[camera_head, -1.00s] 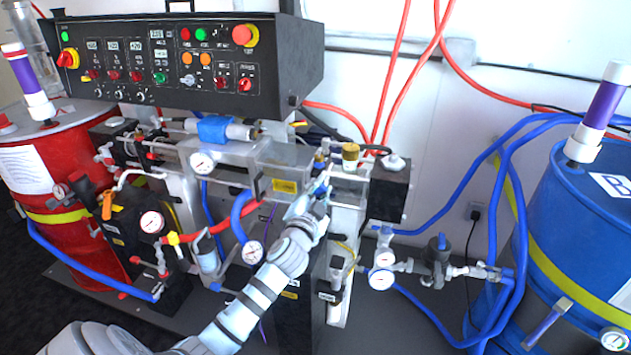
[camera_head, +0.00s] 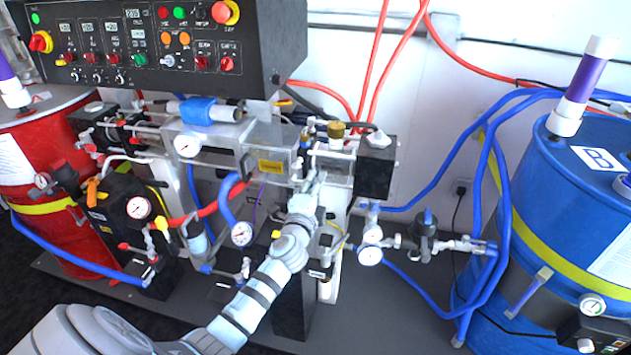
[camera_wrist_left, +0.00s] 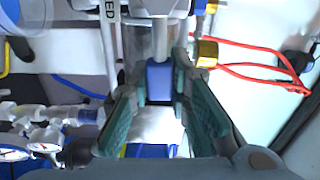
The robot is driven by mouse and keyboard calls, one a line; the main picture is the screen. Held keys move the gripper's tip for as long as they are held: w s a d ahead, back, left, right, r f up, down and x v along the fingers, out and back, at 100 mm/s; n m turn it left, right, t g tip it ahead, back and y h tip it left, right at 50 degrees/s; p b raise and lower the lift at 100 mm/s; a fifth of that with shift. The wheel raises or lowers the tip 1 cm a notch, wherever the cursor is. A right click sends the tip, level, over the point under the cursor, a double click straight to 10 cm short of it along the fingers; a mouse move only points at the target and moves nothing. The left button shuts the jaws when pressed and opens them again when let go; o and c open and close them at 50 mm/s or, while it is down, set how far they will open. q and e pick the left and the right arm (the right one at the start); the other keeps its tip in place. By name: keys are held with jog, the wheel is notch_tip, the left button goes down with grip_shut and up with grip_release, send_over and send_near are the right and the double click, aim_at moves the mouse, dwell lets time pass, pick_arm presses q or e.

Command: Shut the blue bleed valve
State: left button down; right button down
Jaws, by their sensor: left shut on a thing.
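The blue bleed valve's handle (camera_wrist_left: 159,80) shows in the left wrist view as a small blue block below a grey metal fitting. My left gripper (camera_wrist_left: 160,95) has its green-padded fingers on both sides of the blue handle and is shut on it. In the head view the left gripper (camera_head: 314,182) is at the front of the machine's middle block, below the brass cap (camera_head: 336,130). The fingers hide the handle there, so its angle is hard to tell. My right gripper is in neither current view.
A black control box (camera_head: 190,45) hangs over the machine at upper left. A blue drum (camera_head: 560,205) stands at right with blue hoses; a red drum (camera_head: 75,175) stands at left. Gauges and pipework (camera_head: 370,255) sit right of my arm. Red hoses (camera_wrist_left: 250,65) run behind.

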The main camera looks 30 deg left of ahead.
pick_arm(q)
jog(key=shift+f+m, duration=0.25)
jog(key=shift+m, duration=0.15)
jog(key=c, duration=1.5)
grip_release()
jog(key=v, duration=1.2)
